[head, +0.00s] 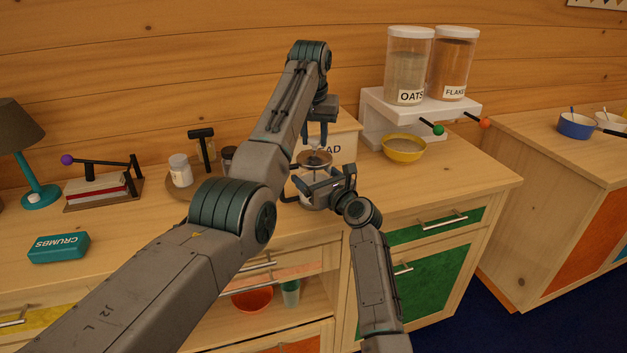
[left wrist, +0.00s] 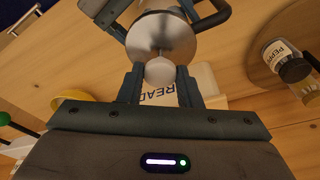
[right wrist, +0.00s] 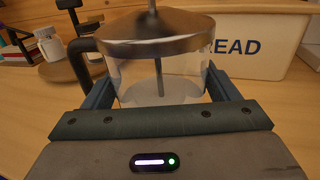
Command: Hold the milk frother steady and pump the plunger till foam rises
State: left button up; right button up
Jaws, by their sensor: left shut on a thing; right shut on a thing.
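The milk frother (head: 314,158) stands on the wooden counter, with a metal lid, a clear glass body and a dark handle. In the right wrist view its glass (right wrist: 166,82) sits between the fingers of my right gripper (head: 322,188), shut around it. The plunger rod rises upright through the lid. My left gripper (head: 319,138) is above the lid, shut on the pale round plunger knob (left wrist: 160,71). The glass looks pale inside; I cannot tell a foam level. In the head view my arms hide part of the frother.
A bread box (head: 345,145) stands close behind the frother. A yellow bowl (head: 404,149) and a white shelf (head: 374,128) with oats and flakes jars are to the right. A tray (head: 183,193) with shakers is to the left. A teal crumbs box (head: 58,247) lies at the front left.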

pick_arm(q)
jog(key=shift+r, duration=2.65)
jog(key=shift+f, duration=2.7)
jog(key=shift+a+r, duration=0.1)
jog(key=shift+r, duration=2.65)
